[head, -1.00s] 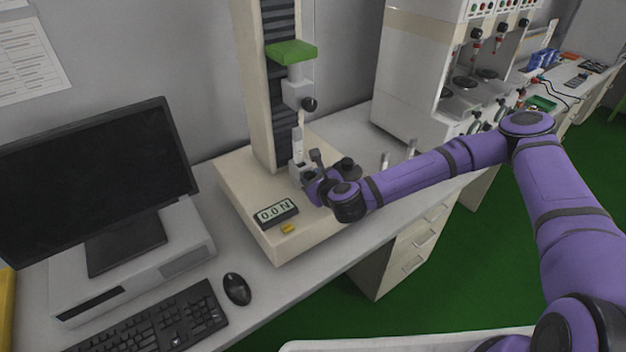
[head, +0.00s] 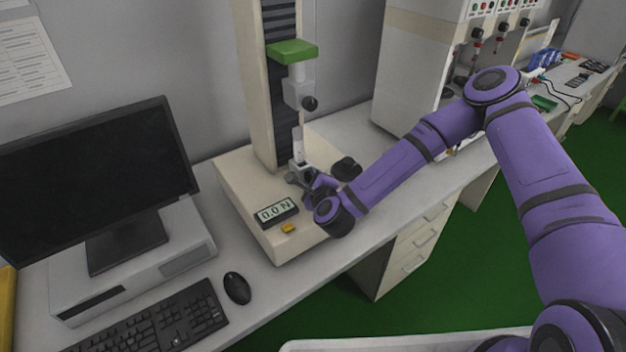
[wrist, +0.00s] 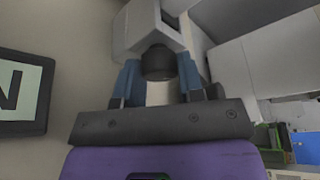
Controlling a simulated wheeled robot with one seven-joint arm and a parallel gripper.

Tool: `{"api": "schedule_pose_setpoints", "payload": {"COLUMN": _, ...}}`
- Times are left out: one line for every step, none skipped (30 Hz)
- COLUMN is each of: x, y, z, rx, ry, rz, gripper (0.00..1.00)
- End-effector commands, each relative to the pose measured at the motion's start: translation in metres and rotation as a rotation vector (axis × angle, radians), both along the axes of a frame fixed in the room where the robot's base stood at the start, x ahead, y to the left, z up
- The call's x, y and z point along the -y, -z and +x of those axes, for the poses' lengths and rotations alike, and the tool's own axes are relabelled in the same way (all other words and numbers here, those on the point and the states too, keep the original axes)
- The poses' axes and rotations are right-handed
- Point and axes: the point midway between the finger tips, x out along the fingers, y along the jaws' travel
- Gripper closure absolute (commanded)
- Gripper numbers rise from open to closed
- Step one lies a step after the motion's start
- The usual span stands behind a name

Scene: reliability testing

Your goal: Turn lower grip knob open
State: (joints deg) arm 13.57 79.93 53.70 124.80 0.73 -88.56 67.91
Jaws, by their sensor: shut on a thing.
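The lower grip (head: 298,168) of the tensile tester is a grey block at the foot of the column. It also shows at the top of the wrist view (wrist: 135,28). Its dark round knob (wrist: 158,62) faces the wrist camera. My gripper (wrist: 158,80) has a blue-padded finger on each side of this knob and is shut on it. In the head view my gripper (head: 297,180) is at the front of the lower grip and hides the knob. The upper grip (head: 297,93) with its own dark knob (head: 309,104) hangs above, clear of my gripper.
The tester's base (head: 238,202) carries a display (head: 276,212) reading 0.0 N, a yellow piece (head: 288,228) and a dark round item (head: 346,168) close to my wrist. A monitor (head: 95,180), keyboard (head: 150,325) and mouse (head: 237,288) are at the left.

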Motion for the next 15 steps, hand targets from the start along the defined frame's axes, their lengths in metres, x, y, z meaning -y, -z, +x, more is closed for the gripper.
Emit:
{"api": "schedule_pose_setpoints", "payload": {"x": 0.0002, "y": 0.0003, "z": -0.0001, "rx": 0.003, "ry": 0.001, "rz": -0.006, "gripper": 0.88}}
{"api": "schedule_pose_setpoints", "payload": {"x": 0.0003, "y": 0.0004, "z": -0.0001, "rx": 0.004, "ry": 0.001, "rz": -0.008, "gripper": 0.88}}
{"api": "schedule_pose_setpoints", "payload": {"x": 0.0003, "y": 0.0004, "z": -0.0001, "rx": 0.006, "ry": 0.001, "rz": -0.010, "gripper": 0.88}}
{"api": "schedule_pose_setpoints", "payload": {"x": 0.0003, "y": 0.0005, "z": -0.0001, "rx": 0.006, "ry": 0.000, "rz": -0.011, "gripper": 0.88}}
{"api": "schedule_pose_setpoints", "payload": {"x": 0.0004, "y": 0.0005, "z": -0.0001, "rx": 0.007, "ry": 0.001, "rz": -0.012, "gripper": 0.88}}
{"api": "schedule_pose_setpoints", "payload": {"x": 0.0005, "y": 0.0006, "z": -0.0001, "rx": 0.007, "ry": 0.001, "rz": -0.012, "gripper": 0.88}}
{"api": "schedule_pose_setpoints", "payload": {"x": 0.0005, "y": 0.0006, "z": -0.0001, "rx": 0.007, "ry": 0.000, "rz": -0.013, "gripper": 0.88}}
{"api": "schedule_pose_setpoints", "payload": {"x": 0.0005, "y": 0.0006, "z": -0.0001, "rx": 0.007, "ry": 0.000, "rz": -0.013, "gripper": 0.88}}
{"api": "schedule_pose_setpoints", "payload": {"x": 0.0004, "y": 0.0007, "z": -0.0001, "rx": 0.007, "ry": 0.001, "rz": -0.012, "gripper": 0.88}}
{"api": "schedule_pose_setpoints", "payload": {"x": 0.0004, "y": 0.0007, "z": -0.0001, "rx": 0.006, "ry": 0.000, "rz": -0.012, "gripper": 0.88}}
{"api": "schedule_pose_setpoints", "payload": {"x": 0.0004, "y": 0.0007, "z": -0.0001, "rx": 0.006, "ry": 0.000, "rz": -0.012, "gripper": 0.88}}
{"api": "schedule_pose_setpoints", "payload": {"x": 0.0004, "y": 0.0007, "z": -0.0001, "rx": 0.006, "ry": 0.000, "rz": -0.012, "gripper": 0.88}}
{"api": "schedule_pose_setpoints", "payload": {"x": 0.0005, "y": 0.0007, "z": -0.0001, "rx": 0.006, "ry": 0.000, "rz": -0.012, "gripper": 0.88}}
{"api": "schedule_pose_setpoints", "payload": {"x": 0.0004, "y": 0.0008, "z": -0.0002, "rx": 0.006, "ry": 0.000, "rz": -0.012, "gripper": 0.88}}
{"api": "schedule_pose_setpoints", "payload": {"x": 0.0005, "y": 0.0008, "z": -0.0002, "rx": 0.006, "ry": 0.000, "rz": -0.012, "gripper": 0.60}}
